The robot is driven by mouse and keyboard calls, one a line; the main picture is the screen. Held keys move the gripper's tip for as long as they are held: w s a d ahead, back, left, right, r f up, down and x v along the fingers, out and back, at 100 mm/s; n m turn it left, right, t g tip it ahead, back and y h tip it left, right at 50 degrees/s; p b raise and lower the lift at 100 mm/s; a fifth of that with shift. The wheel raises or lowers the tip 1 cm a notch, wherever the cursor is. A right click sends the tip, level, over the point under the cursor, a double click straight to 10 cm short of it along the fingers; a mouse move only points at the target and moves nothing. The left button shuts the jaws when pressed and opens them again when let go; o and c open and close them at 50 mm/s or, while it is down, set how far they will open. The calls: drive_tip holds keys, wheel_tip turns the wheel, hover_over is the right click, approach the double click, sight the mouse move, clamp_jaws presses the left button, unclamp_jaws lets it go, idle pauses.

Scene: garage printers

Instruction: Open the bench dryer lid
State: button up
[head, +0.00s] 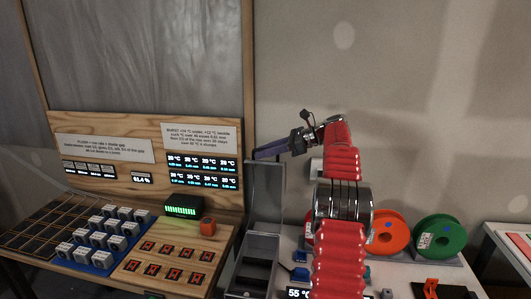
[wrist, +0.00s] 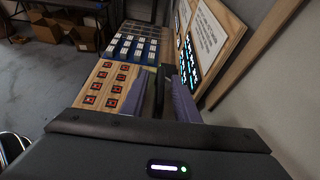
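A grey open-topped box (head: 231,289) with dark slots inside stands left of my arm in the head view. It appears to be the bench dryer. A pale grey panel (head: 263,190) stands upright at its back edge and looks like its raised lid. My gripper (head: 256,153) is above the panel's top edge, with its purple fingers pointing left. In the wrist view, the two fingers (wrist: 164,98) are apart, with a dark shape visible between them. I cannot tell whether they touch the panel. The wrist view does not clearly show the box or lid.
Orange (head: 388,232) and green (head: 440,238) spools stand right. A "55 °C" display (head: 298,293) is beside my arm. A wall rises behind.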

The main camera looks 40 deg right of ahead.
drive_tip(key=shift+s+d+r, duration=0.1)
drive_tip(key=v, duration=1.3)
drive_tip(key=shift+s+d, duration=0.2)
idle(0.5)
